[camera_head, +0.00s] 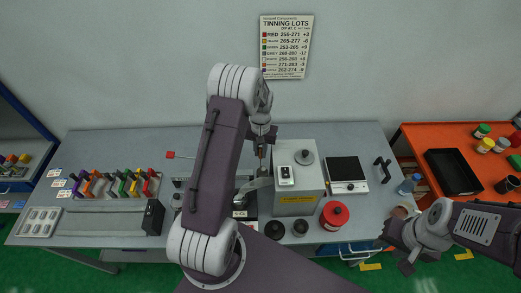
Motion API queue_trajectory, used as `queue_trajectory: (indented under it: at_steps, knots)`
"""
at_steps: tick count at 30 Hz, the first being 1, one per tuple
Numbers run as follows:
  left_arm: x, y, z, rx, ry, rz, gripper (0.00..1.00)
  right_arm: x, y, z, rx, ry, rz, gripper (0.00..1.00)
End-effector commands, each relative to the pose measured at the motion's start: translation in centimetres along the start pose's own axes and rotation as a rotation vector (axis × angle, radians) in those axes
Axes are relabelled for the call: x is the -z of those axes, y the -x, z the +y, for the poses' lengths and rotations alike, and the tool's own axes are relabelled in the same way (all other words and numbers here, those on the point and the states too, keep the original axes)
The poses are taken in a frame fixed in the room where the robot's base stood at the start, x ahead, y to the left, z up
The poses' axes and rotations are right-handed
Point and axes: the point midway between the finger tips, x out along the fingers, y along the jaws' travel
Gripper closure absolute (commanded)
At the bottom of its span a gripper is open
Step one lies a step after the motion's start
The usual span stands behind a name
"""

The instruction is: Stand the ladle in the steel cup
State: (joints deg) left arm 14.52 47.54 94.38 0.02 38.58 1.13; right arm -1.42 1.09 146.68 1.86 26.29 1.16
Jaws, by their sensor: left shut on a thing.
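My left gripper (262,143) is above the middle of the grey bench, by the left side of the grey box. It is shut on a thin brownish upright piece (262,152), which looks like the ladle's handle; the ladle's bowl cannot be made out. A curved grey metal part (256,187) shows below it, partly behind my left arm. I cannot pick out the steel cup for certain; my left arm hides part of the bench. My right gripper (396,256) is at the bench's front right, its fingers apart, with nothing seen between them.
The grey box (311,180) has a yellow label. A red-lidded tin (334,215) and two dark round pots (274,230) stand in front. A scale (347,171) is to the right, a rack of coloured handles (115,185) to the left. An orange table (415,137) stands at right.

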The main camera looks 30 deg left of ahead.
Motion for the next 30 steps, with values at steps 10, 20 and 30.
queue_trajectory:
  at_steps: [10,20,30]
  knots:
    - [0.1,-3.8,0.0,0.0,0.0,0.0,1.0,-0.3,-2.7,0.1,0.0,0.0,0.0,0.64]
    - [0.1,-5.7,0.0,0.0,0.0,0.001,1.0,-0.4,-3.9,0.1,0.0,0.0,0.0,0.64]
    - [0.1,-5.6,0.0,0.0,0.0,0.001,0.59,-0.4,-3.9,0.1,0.0,0.0,0.0,0.64]
